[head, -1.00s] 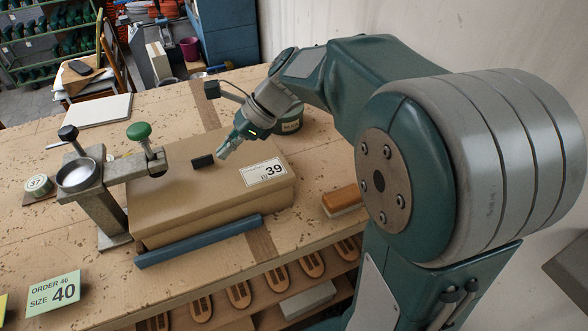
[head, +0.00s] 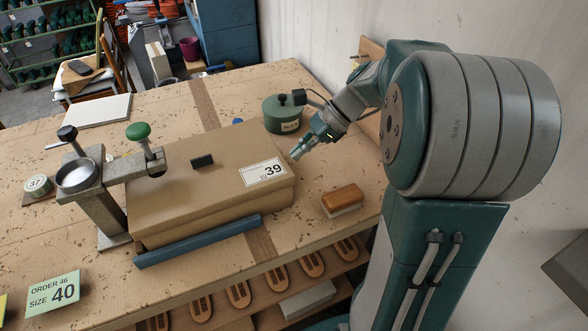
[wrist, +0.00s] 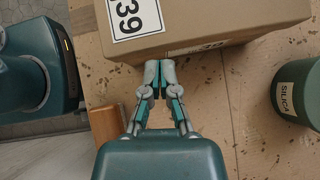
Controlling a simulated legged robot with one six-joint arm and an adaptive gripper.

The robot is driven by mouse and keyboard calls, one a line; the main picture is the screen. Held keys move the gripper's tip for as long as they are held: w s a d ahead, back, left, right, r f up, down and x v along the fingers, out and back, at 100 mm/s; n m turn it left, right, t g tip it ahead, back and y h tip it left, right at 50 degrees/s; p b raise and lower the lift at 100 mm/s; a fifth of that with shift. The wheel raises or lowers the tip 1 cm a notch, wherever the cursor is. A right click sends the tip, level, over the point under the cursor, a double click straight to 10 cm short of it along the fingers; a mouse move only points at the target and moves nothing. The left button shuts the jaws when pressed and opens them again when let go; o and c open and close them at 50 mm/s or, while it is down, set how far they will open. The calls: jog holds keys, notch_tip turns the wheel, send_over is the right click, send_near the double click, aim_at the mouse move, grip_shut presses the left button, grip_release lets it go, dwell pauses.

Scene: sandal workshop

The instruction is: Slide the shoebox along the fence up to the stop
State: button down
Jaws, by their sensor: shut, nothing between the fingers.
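The brown shoebox (head: 200,210) lies on the bench with its "39" label at the right end. Its end also shows in the wrist view (wrist: 200,28). A blue bar (head: 200,240), which looks like the fence, runs along the box's front side. A grey metal stand (head: 113,205) with a green-knobbed arm is at the box's left end; I cannot tell if it is the stop. My gripper (head: 297,153) is shut and empty, just off the box's right end. In the wrist view its fingertips (wrist: 160,66) are close to the end face; contact is unclear.
A green silica tin (head: 283,115) stands behind my gripper. A wood-backed brush or block (head: 343,200) lies right of the box. A small black block (head: 202,161) sits on the lid. An "Order 46, Size 40" card (head: 53,290) is at front left.

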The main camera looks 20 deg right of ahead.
notch_tip(320, 180, down, 6)
jog(key=shift+r, duration=0.1)
jog(key=shift+a, duration=0.6)
jog(key=shift+w, duration=0.1)
jog(key=shift+a, duration=0.7)
jog(key=shift+d, duration=0.15)
jog(key=shift+r, duration=0.1)
